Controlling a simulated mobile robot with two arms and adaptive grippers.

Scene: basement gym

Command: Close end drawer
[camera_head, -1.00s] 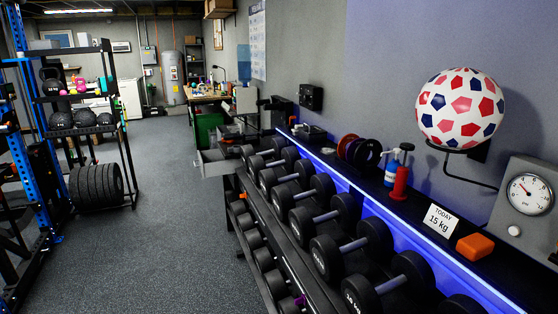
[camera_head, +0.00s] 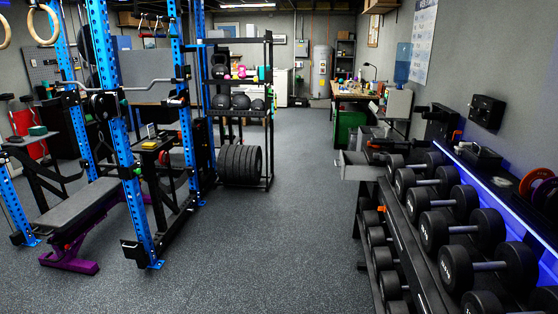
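The end drawer (camera_head: 361,166) is a pale grey box at the far end of the dumbbell rack (camera_head: 412,240). It sticks out to the left past the rack's end, into the aisle, so it stands open. Its inside is hard to make out at this distance. Neither of my grippers is in view.
Several dumbbells (camera_head: 475,267) line the rack on the right. A weight bench (camera_head: 85,212) and blue power rack (camera_head: 118,135) stand on the left, with a storage shelf (camera_head: 240,110) behind. The grey floor (camera_head: 285,235) between is clear. A cluttered workbench (camera_head: 352,90) stands beyond.

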